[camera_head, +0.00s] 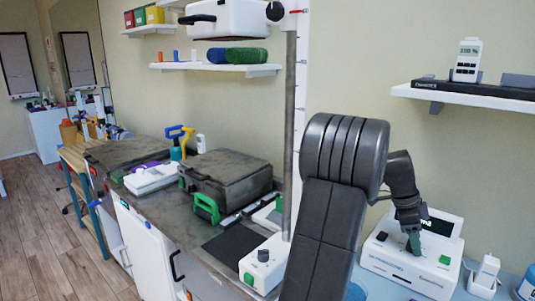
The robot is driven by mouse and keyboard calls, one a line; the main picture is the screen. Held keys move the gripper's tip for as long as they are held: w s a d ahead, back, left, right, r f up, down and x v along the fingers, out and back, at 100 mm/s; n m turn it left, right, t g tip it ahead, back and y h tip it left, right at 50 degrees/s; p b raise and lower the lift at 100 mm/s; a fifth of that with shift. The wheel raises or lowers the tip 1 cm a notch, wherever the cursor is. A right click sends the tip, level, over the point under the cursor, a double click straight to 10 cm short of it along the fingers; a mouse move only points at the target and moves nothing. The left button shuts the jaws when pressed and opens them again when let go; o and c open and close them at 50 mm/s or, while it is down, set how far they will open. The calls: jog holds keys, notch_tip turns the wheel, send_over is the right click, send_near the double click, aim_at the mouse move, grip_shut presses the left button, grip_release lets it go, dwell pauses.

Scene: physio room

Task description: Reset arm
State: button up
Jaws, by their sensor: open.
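My gripper (411,243) is at the right, at the end of my dark arm, pointing down over a white device (395,272) on the bench. The jaws are open around or just beside a small dark green part on the device's top. I cannot tell whether they touch it. The device has a dark display (438,227) and a green button (444,260). My arm hides the device's left surroundings and part of the bench.
A white wall shelf (470,98) with a handheld meter (467,60) is above right. A small white unit (485,275) stands right of the device. A metal pole (289,130) rises left of my arm. Dark cases (222,178) occupy the left bench; the floor (50,235) is open.

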dwell(0.4)
jog(key=v, duration=1.3)
jog(key=x, duration=1.3)
jog(key=shift+s+f, duration=0.1)
jog(key=shift+f, duration=0.15)
jog(key=shift+r+n+t, duration=0.25)
jog(key=shift+n+t, duration=0.15)
jog(key=shift+n, duration=0.5)
jog(key=n+t+p, duration=0.1)
jog(key=n, duration=0.2)
jog(key=n+t+p, duration=0.2)
jog(key=n, duration=0.3)
jog(key=shift+r+p, duration=0.1)
jog(key=shift+p, duration=0.25)
jog(key=shift+n+t+y+p, duration=0.4)
jog(key=shift+n+p, duration=0.4)
jog(key=shift+n, duration=0.5)
jog(key=shift+n+t+y+p, duration=0.2)
jog(key=shift+n+t+p, duration=0.45)
jog(key=shift+n, duration=0.65)
jog(key=shift+n+y+p, duration=0.75)
jog(key=shift+n+y, duration=0.15)
jog(key=shift+n, duration=1.6)
